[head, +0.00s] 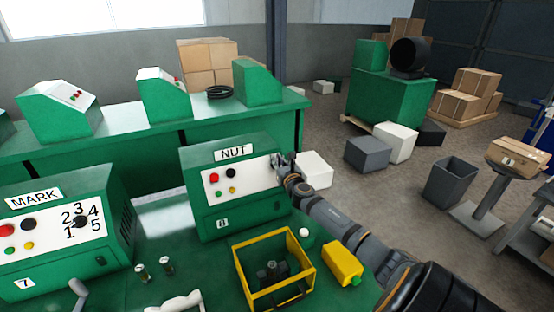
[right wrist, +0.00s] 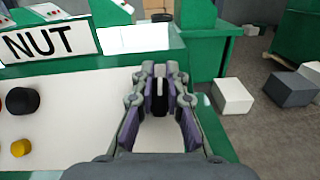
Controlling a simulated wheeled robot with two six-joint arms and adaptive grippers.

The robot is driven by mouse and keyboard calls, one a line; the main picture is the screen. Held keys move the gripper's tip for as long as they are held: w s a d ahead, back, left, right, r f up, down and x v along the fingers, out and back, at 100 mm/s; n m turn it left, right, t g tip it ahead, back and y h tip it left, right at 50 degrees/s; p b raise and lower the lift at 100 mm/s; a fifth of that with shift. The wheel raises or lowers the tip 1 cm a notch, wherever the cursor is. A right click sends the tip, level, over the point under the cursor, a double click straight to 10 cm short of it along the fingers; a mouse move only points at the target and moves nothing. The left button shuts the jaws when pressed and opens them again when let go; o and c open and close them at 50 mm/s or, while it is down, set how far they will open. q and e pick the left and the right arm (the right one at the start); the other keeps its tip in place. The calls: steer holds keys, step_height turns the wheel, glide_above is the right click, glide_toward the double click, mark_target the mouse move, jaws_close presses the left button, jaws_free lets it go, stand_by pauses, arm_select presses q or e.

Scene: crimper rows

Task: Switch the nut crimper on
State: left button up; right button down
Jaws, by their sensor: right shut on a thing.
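The nut crimper (head: 240,212) is a green machine with a "NUT" sign (head: 233,153) and a white panel (head: 253,178). Its panel has red, black, green and yellow round controls on the left. My right gripper (head: 283,160) is at the panel's right end. In the right wrist view, my right gripper (right wrist: 160,105) is shut on a dark upright knob (right wrist: 160,92) at that end of the panel. The fingers hide most of the knob, and its setting cannot be read. My left gripper is not in view.
The "MARK" machine (head: 60,225) stands to the left. A yellow frame box (head: 309,262) with dark parts, a yellow bottle (head: 342,262) and a white ball (head: 304,232) are in front, near my right arm. Two small cylinders (head: 154,268) stand between the machines.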

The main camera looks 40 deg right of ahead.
steer(key=m+g+h+p, duration=0.1)
steer(key=m, duration=0.1)
steer(key=m+h+p, duration=0.1)
steer(key=m, duration=0.1)
steer(key=shift+d+r+m+g+h, duration=0.1)
steer(key=shift+m+g+h, duration=0.3)
steer(key=m+g+h, duration=0.1)
steer(key=m, duration=0.1)
steer(key=m+g+p, duration=0.1)
steer(key=m+g, duration=0.1)
steer(key=m+g+h+p, duration=0.1)
steer(key=m, duration=0.2)
steer(key=shift+s+d+g+h, duration=0.2)
steer(key=shift+s+g+h, duration=0.05)
steer(key=shift+g+h, duration=0.05)
steer(key=m+g, duration=0.1)
steer(key=m+g+p, duration=0.1)
steer(key=m, duration=0.1)
steer(key=m+g+p, duration=0.1)
steer(key=m, duration=0.1)
steer(key=shift+s+d+f, duration=0.1)
steer(key=shift+s+f, duration=0.05)
steer(key=shift+f, duration=0.15)
steer(key=shift+s+f+m+g+y+p, duration=0.1)
steer(key=shift+f+m+g+y+p, duration=0.1)
steer(key=shift+m+g+p, duration=0.4)
steer(key=shift+s+f+m+g+y+p, duration=0.1)
steer(key=shift+m+g+y+p, duration=0.15)
steer(key=shift+m+g, duration=0.6)
steer(key=shift+m, duration=0.35)
